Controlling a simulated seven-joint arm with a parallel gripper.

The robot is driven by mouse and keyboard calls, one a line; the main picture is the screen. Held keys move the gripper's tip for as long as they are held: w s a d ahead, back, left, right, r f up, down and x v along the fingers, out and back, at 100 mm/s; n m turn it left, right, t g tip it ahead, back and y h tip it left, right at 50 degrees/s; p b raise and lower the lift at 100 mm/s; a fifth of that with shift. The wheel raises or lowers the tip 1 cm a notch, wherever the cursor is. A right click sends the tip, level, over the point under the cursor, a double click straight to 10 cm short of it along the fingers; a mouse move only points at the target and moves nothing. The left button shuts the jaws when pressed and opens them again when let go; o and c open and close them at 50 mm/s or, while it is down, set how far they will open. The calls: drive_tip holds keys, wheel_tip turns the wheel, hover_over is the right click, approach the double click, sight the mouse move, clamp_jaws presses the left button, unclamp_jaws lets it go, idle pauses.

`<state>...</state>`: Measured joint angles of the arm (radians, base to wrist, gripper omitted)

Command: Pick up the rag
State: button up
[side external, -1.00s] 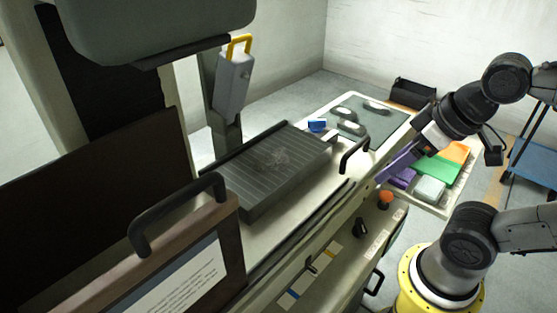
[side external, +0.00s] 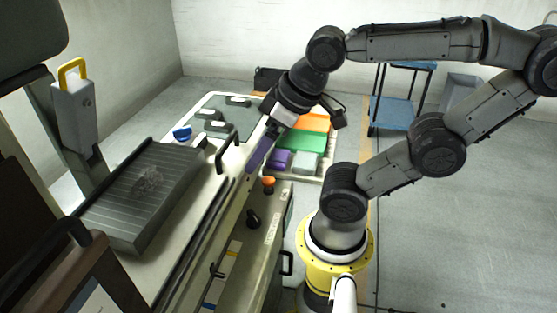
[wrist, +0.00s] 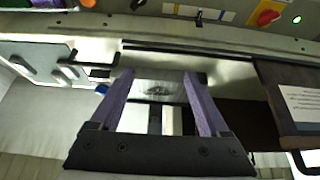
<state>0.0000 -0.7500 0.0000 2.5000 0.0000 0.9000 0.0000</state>
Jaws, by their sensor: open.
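A small blue bundle (side external: 182,133), probably the rag, lies on the pale machine bed beyond the ribbed dark plate, beside the grey-green mat; it is too small to be sure it is cloth. In the wrist view it shows as a blue patch (wrist: 101,89) left of the left finger. My gripper (side external: 252,165) hangs above the bed's front edge, to the right of the bundle and apart from it. In the wrist view its two purple fingers (wrist: 158,76) are spread with nothing held between them.
The ribbed plate (side external: 125,208) carries a grey wiry tangle (side external: 148,180). A black handle (side external: 227,152) rises between my gripper and the bundle. The mat (side external: 228,103) holds several grey pieces. A tray with purple, green and orange items (side external: 302,141) is right of my gripper.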

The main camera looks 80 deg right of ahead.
drive_tip(key=o, duration=0.3)
drive_tip(key=shift+o, duration=0.2)
